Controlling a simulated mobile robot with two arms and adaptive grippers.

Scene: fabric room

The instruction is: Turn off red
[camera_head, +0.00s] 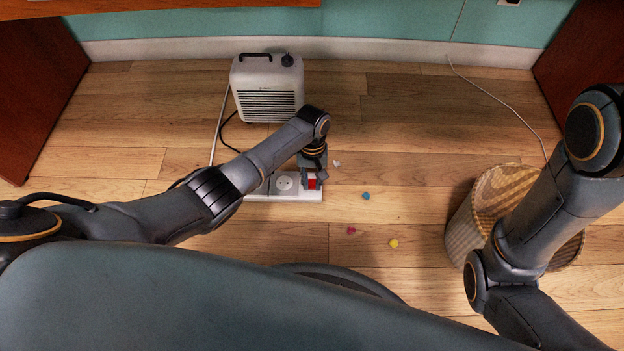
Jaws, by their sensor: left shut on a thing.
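A white power strip (285,193) lies on the wooden floor with a round socket showing. At its right end is a small red switch (312,182). My left gripper (311,185) reaches down over this end, right at the switch, and is shut there. Its fingers partly cover the switch, so I cannot tell its on or off position. My right arm comes in from the right, and its gripper is not visible.
A white heater (267,88) stands behind the strip near the wall. A woven basket (463,232) stands at right, partly behind my right arm. Small blue (366,196), red (351,231) and yellow (394,243) bits lie on the floor. Cables run along the floor.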

